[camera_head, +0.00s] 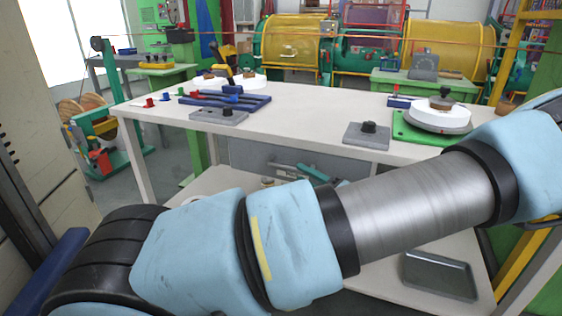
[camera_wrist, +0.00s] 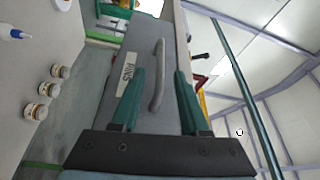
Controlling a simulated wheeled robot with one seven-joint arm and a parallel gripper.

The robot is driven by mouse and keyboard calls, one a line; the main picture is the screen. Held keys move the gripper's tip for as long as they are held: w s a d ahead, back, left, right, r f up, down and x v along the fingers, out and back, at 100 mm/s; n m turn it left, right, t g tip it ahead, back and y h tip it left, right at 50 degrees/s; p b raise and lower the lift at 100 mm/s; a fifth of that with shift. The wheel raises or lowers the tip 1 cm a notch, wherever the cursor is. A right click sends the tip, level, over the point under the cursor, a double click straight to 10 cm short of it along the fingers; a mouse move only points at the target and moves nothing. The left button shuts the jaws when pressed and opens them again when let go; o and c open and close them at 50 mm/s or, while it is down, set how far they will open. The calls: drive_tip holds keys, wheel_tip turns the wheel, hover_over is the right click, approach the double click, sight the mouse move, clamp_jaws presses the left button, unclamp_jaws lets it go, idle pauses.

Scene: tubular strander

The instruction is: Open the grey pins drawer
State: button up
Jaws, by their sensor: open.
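The grey pins drawer (camera_head: 246,153) hangs under the white workbench top, partly hidden behind my arm in the head view. In the wrist view, its grey front (camera_wrist: 138,40) fills the middle, with a white label (camera_wrist: 127,74) reading PINS and a grey bar handle (camera_wrist: 158,78). The drawer looks shut. My gripper (camera_wrist: 160,74) has its two teal fingers apart, and the handle appears between them in the picture. I cannot tell how far the fingertips are from the handle, and no grip on it shows. The gripper (camera_head: 313,173) also shows in front of the drawer in the head view.
The workbench top (camera_head: 300,112) carries a blue rack (camera_head: 225,99), grey blocks and a white reel on a green plate (camera_head: 425,130). The lower shelf holds a metal tray (camera_head: 440,275). Several small jars (camera_wrist: 48,90) stand on a pale surface left in the wrist view.

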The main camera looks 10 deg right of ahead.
sight(288, 167)
drive_tip(key=p+x, duration=0.1)
drive_tip(key=x, duration=0.6)
drive_tip(key=shift+w+a, duration=0.2)
drive_tip(key=shift+w, duration=0.1)
clamp_jaws()
idle(1.1)
